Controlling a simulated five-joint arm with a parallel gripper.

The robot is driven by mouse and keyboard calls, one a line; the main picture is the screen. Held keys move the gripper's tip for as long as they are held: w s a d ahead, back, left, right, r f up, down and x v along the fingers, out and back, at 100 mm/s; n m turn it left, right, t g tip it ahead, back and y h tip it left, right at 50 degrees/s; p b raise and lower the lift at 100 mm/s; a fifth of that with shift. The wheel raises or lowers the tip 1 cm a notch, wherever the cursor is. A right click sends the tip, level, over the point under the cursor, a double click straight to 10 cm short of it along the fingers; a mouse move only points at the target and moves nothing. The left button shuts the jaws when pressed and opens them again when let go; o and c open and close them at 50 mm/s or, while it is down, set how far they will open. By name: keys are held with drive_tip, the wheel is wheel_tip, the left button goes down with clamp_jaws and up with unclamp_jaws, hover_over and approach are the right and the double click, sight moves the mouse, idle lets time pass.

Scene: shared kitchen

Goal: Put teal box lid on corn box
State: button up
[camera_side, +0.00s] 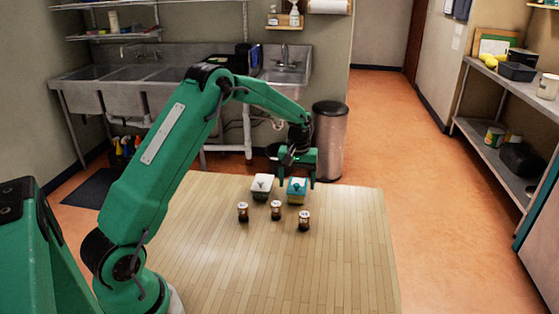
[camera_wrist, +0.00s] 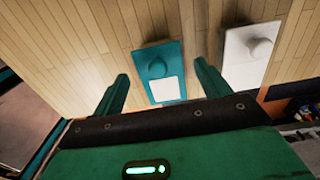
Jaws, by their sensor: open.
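The teal lid (camera_side: 297,184), with a round knob and a pale label, sits on the right-hand small box (camera_side: 294,199), which looks yellowish. The lid shows from above in the wrist view (camera_wrist: 154,55). A white lid (camera_side: 262,181) with a knob sits on the left-hand box (camera_side: 260,196), which looks dark teal; that lid shows at the right in the wrist view (camera_wrist: 245,50). I cannot tell which box is the corn box. My gripper (camera_side: 297,178) is open and empty just above the teal lid, one finger to each side of it (camera_wrist: 161,72).
Three small dark jars with pale lids, left (camera_side: 243,212), middle (camera_side: 276,210) and right (camera_side: 304,221), stand in front of the boxes. The wooden table (camera_side: 250,275) is clear nearer the camera. A metal bin (camera_side: 331,140) stands behind the table.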

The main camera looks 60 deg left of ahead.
sight(297, 184)
wheel_tip(297, 184, up, 12)
idle(0.6)
idle(0.5)
drive_tip(key=s+d+r+m+t, duration=0.3)
drive_tip(key=s+d+r+m, duration=0.1)
drive_tip(key=s+d+r, duration=0.8)
drive_tip(key=s+d+f+m+t, duration=0.1)
drive_tip(key=s+d+f+m, duration=0.1)
drive_tip(key=s, duration=0.7)
drive_tip(key=s+d+f+m+t, duration=0.1)
drive_tip(key=s+d+f+m, duration=0.1)
drive_tip(key=s, duration=0.7)
drive_tip(key=shift+d+m+t, duration=0.2)
drive_tip(key=shift+m+t, duration=0.1)
drive_tip(key=shift+m, duration=0.2)
